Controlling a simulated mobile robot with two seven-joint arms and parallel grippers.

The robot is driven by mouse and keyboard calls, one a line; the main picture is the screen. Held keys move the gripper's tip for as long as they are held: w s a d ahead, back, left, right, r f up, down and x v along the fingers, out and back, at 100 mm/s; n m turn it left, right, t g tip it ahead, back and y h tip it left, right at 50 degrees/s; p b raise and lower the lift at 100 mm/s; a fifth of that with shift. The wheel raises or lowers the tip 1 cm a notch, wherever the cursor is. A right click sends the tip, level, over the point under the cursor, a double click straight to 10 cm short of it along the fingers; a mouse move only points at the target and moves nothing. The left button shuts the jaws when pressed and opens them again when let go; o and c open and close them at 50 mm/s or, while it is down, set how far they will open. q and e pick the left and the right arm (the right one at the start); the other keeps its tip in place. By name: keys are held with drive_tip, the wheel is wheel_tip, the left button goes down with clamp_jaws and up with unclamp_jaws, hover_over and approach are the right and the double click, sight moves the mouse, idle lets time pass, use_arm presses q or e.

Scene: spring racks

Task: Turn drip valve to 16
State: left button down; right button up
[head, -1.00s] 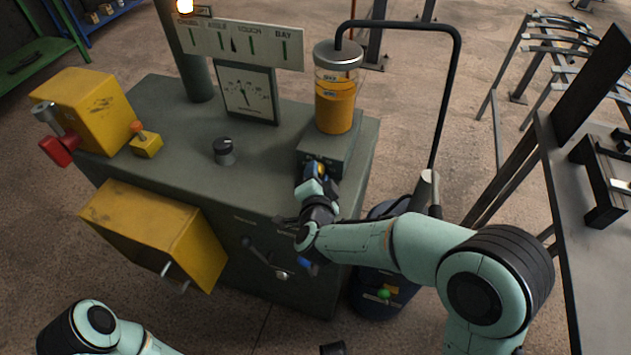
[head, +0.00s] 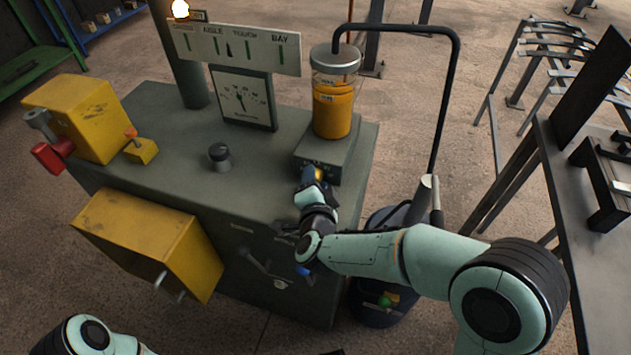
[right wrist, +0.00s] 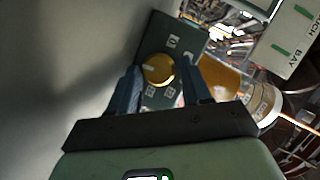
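The drip valve is a round yellow knob (right wrist: 158,70) with a pale pointer line, on a dark grey plate (right wrist: 163,35) with small light number marks that I cannot read surely. In the head view my right gripper (head: 312,177) is at the front of the block under the oil jar (head: 333,108) and mostly hides the knob. In the right wrist view the fingers of my right gripper (right wrist: 160,68) stand apart on either side of the knob. I cannot tell whether either finger touches it. My left arm shows at the bottom left; its gripper is out of view.
The grey cabinet (head: 160,150) carries a black knob (head: 219,157), a dial gauge (head: 243,98) and yellow boxes (head: 150,235). A lever (head: 262,268) is on its front, below my right wrist. A dark bin (head: 375,305) and a rack table (head: 600,270) stand to the right.

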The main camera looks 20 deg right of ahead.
use_arm(q)
drive_tip(key=shift+g+h, duration=0.3)
drive_tip(key=shift+g, duration=0.4)
drive_tip(key=s+r, duration=0.1)
drive_tip(key=s+d+r+p, duration=0.2)
drive_tip(key=s, duration=0.1)
use_arm(e)
drive_tip(key=v, duration=1.3)
drive_tip(key=shift+s, duration=0.2)
drive_tip(key=shift+a+r, duration=0.1)
